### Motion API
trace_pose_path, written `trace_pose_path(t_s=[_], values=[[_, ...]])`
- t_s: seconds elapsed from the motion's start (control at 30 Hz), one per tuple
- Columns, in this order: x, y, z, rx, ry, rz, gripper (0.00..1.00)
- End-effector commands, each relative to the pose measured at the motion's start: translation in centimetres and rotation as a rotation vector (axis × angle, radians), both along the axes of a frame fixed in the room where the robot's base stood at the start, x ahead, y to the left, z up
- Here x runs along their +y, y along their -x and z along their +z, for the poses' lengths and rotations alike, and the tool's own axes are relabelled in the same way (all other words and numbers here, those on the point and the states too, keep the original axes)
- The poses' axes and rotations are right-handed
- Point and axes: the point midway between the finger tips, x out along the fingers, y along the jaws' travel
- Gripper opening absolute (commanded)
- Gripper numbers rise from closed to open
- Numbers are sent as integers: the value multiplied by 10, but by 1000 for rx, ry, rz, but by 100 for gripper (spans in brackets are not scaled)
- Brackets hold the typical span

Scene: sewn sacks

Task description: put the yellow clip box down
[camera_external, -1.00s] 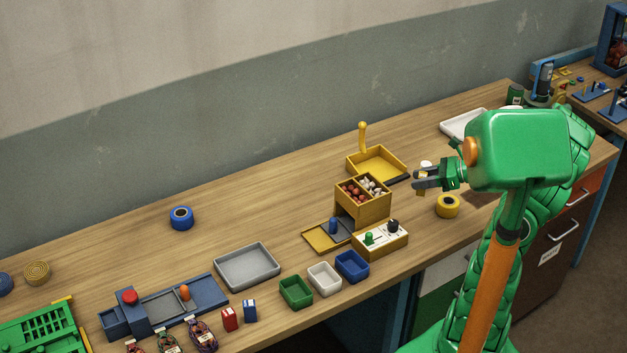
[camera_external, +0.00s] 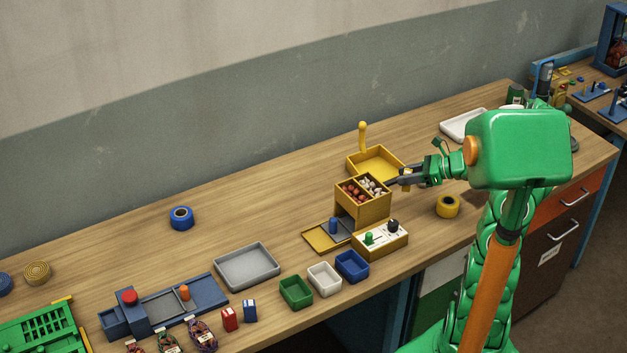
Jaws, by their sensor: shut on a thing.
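My gripper (camera_external: 402,180) is shut on a small yellow thing, which I take to be the yellow clip box (camera_external: 407,171). Only small bits of it show between and beside the dark fingers. It is held above the table, close to the right side of the yellow two-part bin (camera_external: 364,207). I cannot tell whether it touches anything. A red clip box (camera_external: 229,319) and a blue clip box (camera_external: 250,311) stand upright near the table's front edge at the left.
The bin holds red and white pieces. A yellow tray (camera_external: 358,166) lies behind it, and a button box (camera_external: 382,246) stands in front. Green (camera_external: 296,303), white (camera_external: 324,290) and blue (camera_external: 352,278) trays line the front edge near a grey tray (camera_external: 247,286). A yellow tape roll (camera_external: 447,212) lies right.

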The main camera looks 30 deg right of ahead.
Motion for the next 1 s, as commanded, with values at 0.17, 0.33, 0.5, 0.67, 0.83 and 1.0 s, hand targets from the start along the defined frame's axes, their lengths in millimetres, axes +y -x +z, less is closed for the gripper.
trace_pose_path(t_s=[0.17, 0.33, 0.5, 0.67, 0.83, 1.0], values=[[-5, -14, -19, 1, -1, 1, 8], [-8, -27, -35, 3, -2, 1, 8], [-11, -35, -45, 1, -2, -1, 8], [-12, -38, -48, 0, -1, 0, 8], [-13, -43, -56, 1, -1, 1, 8], [-13, -42, -77, 3, -3, 0, 8]])
